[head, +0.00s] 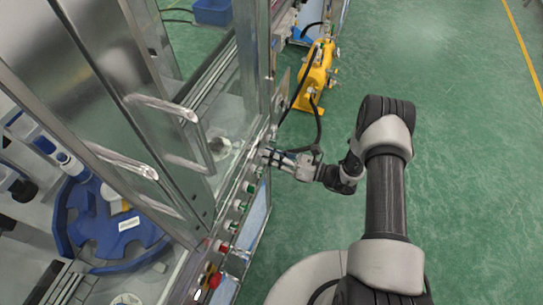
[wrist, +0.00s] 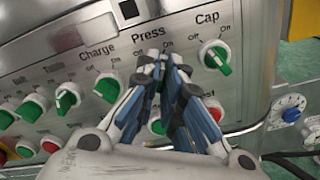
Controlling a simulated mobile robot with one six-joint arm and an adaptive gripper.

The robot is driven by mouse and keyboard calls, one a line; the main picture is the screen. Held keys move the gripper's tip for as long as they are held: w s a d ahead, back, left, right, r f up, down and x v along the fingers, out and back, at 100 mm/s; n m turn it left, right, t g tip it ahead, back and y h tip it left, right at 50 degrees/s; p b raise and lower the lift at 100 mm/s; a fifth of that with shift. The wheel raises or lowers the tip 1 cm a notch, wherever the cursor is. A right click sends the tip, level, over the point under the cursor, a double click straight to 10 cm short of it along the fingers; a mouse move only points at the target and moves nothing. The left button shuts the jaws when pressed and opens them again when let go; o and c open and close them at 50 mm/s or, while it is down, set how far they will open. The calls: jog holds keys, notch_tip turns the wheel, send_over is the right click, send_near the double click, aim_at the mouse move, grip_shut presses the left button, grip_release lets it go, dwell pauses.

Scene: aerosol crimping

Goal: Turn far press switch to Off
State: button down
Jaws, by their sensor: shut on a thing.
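In the wrist view my gripper (wrist: 164,62) reaches the control panel (wrist: 262,45) directly below the Press label (wrist: 148,36). Its blue and black fingers are shut on the Press switch. The fingers cover the switch, so its pointing direction cannot be told; an On mark shows just above the right fingertip. In the head view my gripper (head: 268,156) is at the far end of the machine's front panel, and the held switch is too small to make out.
The green Cap switch (wrist: 215,57) is close on the right and the green Charge switch (wrist: 107,86) on the left. A red button (wrist: 213,108) sits beside the fingers. Door handles (head: 160,108) project nearby. A yellow machine (head: 314,78) stands beyond; the green floor is open at right.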

jog(key=shift+n, duration=0.3)
jog(key=n+b, duration=0.4)
jog(key=n, duration=0.7)
jog(key=shift+s+b, duration=0.1)
jog(key=shift+b, duration=0.3)
jog(key=shift+n, duration=0.3)
jog(key=c, duration=1.7)
grip_release()
